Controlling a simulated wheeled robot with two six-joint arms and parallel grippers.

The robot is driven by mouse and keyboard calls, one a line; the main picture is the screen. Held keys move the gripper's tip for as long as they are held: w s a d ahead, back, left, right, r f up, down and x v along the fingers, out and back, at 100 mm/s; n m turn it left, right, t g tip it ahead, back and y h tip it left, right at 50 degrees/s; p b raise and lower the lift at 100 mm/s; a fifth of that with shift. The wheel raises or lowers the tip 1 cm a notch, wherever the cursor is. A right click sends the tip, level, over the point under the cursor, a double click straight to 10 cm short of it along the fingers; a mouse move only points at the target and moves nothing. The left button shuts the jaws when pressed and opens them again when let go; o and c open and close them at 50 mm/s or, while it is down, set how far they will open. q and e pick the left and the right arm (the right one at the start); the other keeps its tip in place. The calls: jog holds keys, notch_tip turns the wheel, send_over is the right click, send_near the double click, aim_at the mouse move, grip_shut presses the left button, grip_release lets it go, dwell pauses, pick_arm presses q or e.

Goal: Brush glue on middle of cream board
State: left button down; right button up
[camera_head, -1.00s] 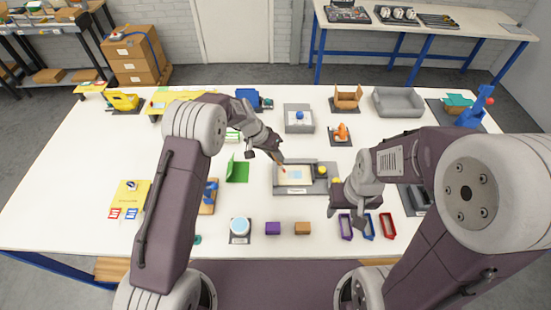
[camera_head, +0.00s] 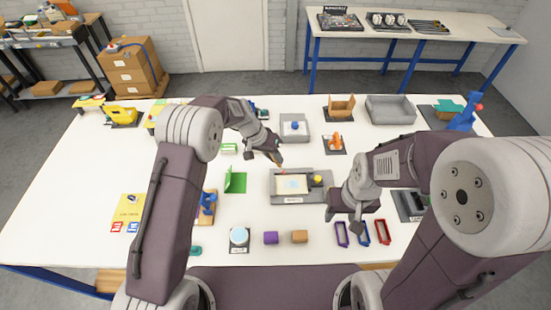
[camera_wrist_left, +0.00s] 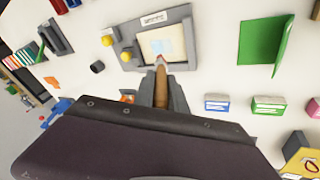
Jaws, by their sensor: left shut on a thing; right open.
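The cream board (camera_head: 292,184) lies in a grey tray (camera_head: 318,198) near the middle of the table. It has a pale blue patch on its middle, seen also in the left wrist view (camera_wrist_left: 149,47). My left gripper (camera_head: 274,150) is shut on a brush with a brown wooden handle (camera_wrist_left: 161,88). The brush points at the board, and its tip (camera_wrist_left: 160,60) is over the board's edge by the patch; I cannot tell whether it touches. My right gripper (camera_head: 343,217) is open and empty, right of the tray and above the table.
A yellow knob (camera_head: 317,180) stands at the tray's right side. A green folded piece (camera_head: 235,183) is to the left. Coloured frames (camera_head: 363,233) lie under my right gripper.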

pick_arm(q)
jog(key=shift+a, duration=0.1)
dwell(0.3)
jog(key=shift+f+b, duration=0.6)
jog(key=shift+b, duration=0.1)
jog(key=shift+r, duration=0.1)
